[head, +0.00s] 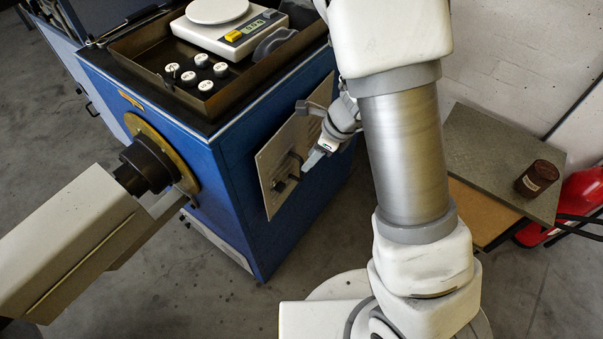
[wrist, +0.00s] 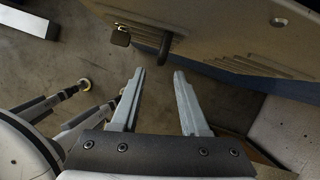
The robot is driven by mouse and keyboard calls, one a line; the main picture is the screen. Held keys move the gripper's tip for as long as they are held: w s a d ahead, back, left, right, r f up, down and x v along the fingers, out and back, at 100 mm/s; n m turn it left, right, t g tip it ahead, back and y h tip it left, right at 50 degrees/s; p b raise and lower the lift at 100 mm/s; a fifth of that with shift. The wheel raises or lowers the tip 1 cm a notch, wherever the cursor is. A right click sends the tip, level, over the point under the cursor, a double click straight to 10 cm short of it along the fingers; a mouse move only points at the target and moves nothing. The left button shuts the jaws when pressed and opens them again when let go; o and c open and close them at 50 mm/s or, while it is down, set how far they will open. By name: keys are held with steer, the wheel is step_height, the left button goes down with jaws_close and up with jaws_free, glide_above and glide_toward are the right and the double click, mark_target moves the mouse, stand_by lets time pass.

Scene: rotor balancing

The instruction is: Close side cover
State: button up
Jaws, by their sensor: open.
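The side cover (head: 284,152) is a grey-beige panel on the right side of the blue cabinet (head: 222,170). I cannot tell from the head view whether it lies flush. In the wrist view the cover (wrist: 225,35) fills the top, with vent slots, a screw, a dark curved handle (wrist: 166,47) and a small dark tab with a brass fitting (wrist: 120,37) beside it.
A tray (head: 213,105) on the cabinet top holds a scale (head: 232,32) and several white-topped weights. A beige machine arm (head: 80,240) stands at the left. A low table (head: 480,150) with a dark cylinder (head: 537,178) is at the right. Bare floor lies before the cabinet.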

mark_target(301, 178)
steer(key=b+x, duration=0.2)
steer(key=x, duration=0.5)
jaws_close()
stand_by(1.3)
